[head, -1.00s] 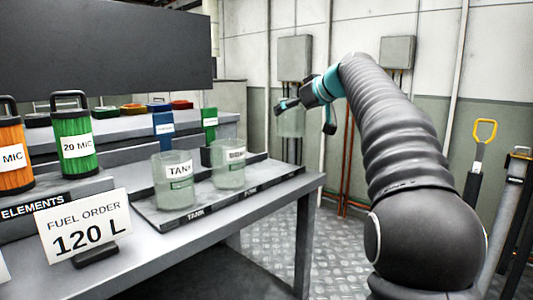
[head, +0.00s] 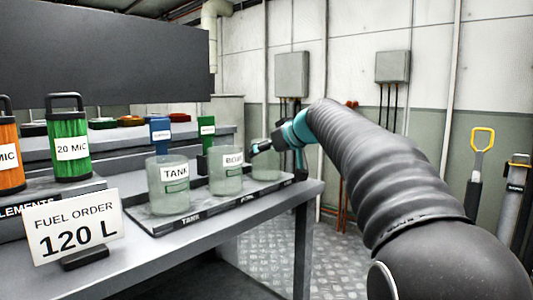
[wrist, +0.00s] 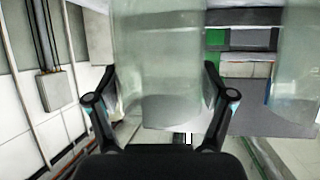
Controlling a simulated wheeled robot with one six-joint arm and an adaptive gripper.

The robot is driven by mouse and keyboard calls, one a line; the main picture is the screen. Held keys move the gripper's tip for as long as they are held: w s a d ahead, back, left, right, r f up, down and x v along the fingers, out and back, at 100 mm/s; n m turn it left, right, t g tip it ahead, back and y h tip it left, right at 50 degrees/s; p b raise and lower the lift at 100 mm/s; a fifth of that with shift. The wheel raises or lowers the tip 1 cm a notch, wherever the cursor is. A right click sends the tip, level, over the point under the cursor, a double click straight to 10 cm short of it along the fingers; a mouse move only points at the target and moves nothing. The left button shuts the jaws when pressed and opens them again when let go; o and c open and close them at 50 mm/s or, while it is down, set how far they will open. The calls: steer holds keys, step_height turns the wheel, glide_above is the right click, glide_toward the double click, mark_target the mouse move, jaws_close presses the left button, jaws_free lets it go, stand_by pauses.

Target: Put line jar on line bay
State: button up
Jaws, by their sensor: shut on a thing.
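My gripper (head: 268,148) is shut on a clear greenish glass jar (head: 266,163), the line jar, at the right end of the dark tray (head: 205,213). The jar also shows in the wrist view (wrist: 160,70), upright between the two fingers (wrist: 160,97). In the head view it is beside the second jar and over or on the tray's right end; I cannot tell if its base touches. The tank jar (head: 169,190) and the second labelled jar (head: 225,178) stand on the tray to its left. The line bay's label is not readable.
The bench (head: 300,197) ends just right of the tray. A fuel order sign (head: 77,228) and a green filter element (head: 71,143) stand at the left. Blue (head: 160,135) and green (head: 206,138) tagged parts stand behind the jars. The second jar is close beside the held one.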

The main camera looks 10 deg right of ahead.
steer(key=shift+f, duration=0.1)
steer(key=o, duration=1.3)
steer(key=shift+c, duration=0.2)
steer(key=shift+r, duration=0.3)
steer(key=v, duration=1.2)
steer(key=shift+f, duration=0.2)
steer(key=shift+s, duration=0.1)
